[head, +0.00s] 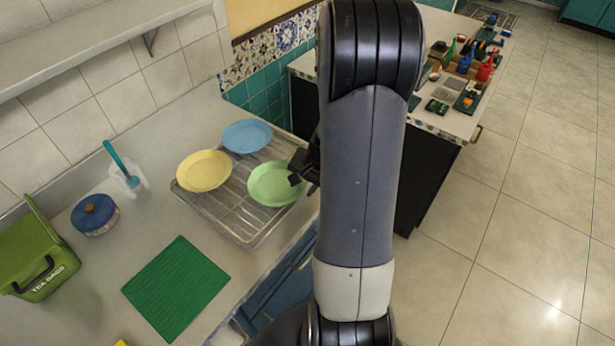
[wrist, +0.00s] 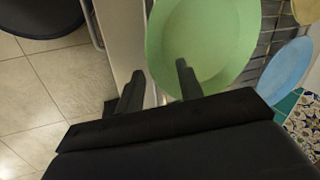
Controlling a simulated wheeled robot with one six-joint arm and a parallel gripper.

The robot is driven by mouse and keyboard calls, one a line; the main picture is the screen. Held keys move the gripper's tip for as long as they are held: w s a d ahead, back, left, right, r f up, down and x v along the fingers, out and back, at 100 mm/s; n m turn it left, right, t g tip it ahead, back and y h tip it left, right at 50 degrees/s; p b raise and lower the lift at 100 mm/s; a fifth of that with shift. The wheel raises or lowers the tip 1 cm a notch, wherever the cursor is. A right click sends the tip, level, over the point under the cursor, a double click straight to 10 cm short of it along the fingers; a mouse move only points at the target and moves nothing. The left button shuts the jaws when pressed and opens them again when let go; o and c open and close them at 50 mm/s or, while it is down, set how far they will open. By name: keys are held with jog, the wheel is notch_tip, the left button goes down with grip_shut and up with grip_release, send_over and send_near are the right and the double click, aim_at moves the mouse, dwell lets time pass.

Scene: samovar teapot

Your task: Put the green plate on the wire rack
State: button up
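The green plate (head: 272,186) is over the right part of the wire rack (head: 228,217) and appears to rest on it; its underside is hidden. In the wrist view the green plate (wrist: 205,40) fills the top middle. My gripper (head: 296,179) is at the plate's right edge. In the wrist view my gripper (wrist: 158,82) has its fingers apart, with the plate's rim between them: one finger is outside the rim, the other over the plate. My arm hides the area to the right.
A yellow plate (head: 204,171) and a blue plate (head: 247,136) are at the rack's left and back, close to the green plate. A green mat (head: 176,287), blue-lidded pot (head: 95,214) and green tea box (head: 38,262) stand on the counter to the left.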

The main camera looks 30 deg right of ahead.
jog(key=shift+w+f, duration=0.1)
jog(key=shift+f, duration=0.1)
jog(key=shift+c, duration=0.2)
grip_shut()
